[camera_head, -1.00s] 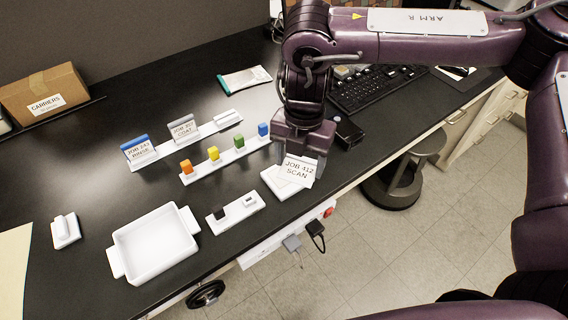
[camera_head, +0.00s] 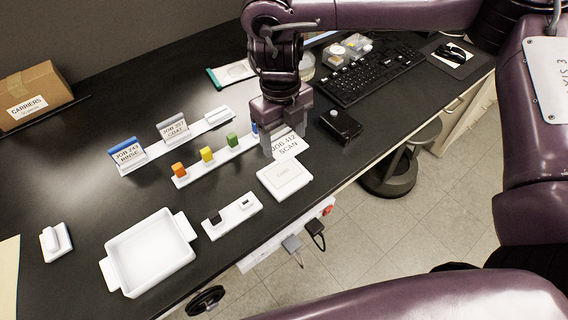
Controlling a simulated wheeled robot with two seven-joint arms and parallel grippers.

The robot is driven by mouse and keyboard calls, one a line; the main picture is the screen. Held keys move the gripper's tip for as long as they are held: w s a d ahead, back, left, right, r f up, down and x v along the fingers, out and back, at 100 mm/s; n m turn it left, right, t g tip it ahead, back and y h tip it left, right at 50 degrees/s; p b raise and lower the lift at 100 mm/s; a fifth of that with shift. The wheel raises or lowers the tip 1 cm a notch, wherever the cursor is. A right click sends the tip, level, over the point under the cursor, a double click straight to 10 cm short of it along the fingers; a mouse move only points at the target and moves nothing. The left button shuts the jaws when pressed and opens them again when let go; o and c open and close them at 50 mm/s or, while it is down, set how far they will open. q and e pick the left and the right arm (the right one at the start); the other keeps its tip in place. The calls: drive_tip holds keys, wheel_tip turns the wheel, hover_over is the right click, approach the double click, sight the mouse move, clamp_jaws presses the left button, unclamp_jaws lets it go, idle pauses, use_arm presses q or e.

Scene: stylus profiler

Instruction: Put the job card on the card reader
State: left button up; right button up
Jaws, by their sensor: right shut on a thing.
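The job card (camera_head: 289,147), white and printed "SCAN" with a partly covered job number, is held in my right gripper (camera_head: 284,136). The gripper points down and is shut on the card's upper part, hiding some of it. The card reader (camera_head: 285,179) is a flat white box with a pale, faintly lettered top, near the table's front edge. The card is just behind the reader in the picture, and the reader's top is bare. I cannot tell the exact height of the card. My left gripper is not in view.
A rack with two job cards (camera_head: 127,154) and a strip of coloured blocks (camera_head: 207,155) stand left of the gripper. A white plate with small parts (camera_head: 232,216) and a white tray (camera_head: 110,274) lie front left. A black device (camera_head: 341,125) stands to the right.

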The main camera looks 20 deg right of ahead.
hover_over(285, 174)
wheel_tip(285, 174, down, 6)
drive_tip(key=shift+w+a+f, duration=0.1)
drive_tip(key=shift+f, duration=2.2)
drive_tip(key=shift+f, duration=0.15)
drive_tip(key=o, duration=0.9)
drive_tip(key=shift+o, duration=0.2)
